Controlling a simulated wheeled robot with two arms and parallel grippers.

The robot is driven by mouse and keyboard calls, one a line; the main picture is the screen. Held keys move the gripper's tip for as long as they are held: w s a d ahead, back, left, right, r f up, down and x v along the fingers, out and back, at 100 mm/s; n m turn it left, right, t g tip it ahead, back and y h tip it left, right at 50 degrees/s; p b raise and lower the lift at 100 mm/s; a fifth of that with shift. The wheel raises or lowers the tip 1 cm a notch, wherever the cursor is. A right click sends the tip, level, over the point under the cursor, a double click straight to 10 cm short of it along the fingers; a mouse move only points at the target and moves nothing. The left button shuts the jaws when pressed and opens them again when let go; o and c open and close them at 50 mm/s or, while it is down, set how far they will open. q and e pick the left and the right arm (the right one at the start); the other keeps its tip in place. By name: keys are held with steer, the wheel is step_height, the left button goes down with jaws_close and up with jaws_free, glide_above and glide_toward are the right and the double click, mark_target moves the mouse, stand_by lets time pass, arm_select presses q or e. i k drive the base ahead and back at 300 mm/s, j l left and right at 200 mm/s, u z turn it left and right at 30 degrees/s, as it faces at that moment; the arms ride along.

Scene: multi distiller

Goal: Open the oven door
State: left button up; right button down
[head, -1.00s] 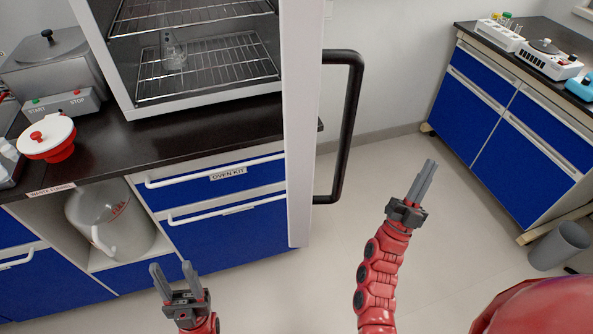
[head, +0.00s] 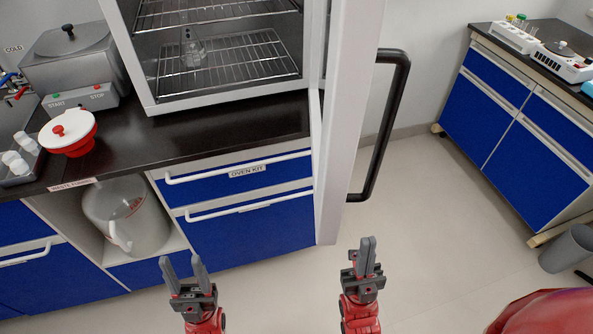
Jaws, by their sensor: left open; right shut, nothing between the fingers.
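The oven (head: 222,99) stands on the black counter, with wire racks and a small glass flask (head: 193,50) inside. Its door (head: 343,120) is swung open toward me and is seen nearly edge-on. The black door handle (head: 385,130) is on the door's right side. My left gripper (head: 184,268) is open and empty in front of the blue drawers, low in the view. My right gripper (head: 366,252) is shut and empty, just below and right of the door's lower edge, apart from the handle.
Floor (head: 440,240) is clear right of the door.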

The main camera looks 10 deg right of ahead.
mark_target(345, 51)
steer(key=j+z, duration=0.2)
steer(key=j, duration=0.6)
steer(key=k+j+z, duration=0.2)
steer(key=j, duration=0.55)
steer(key=i+j, duration=0.05)
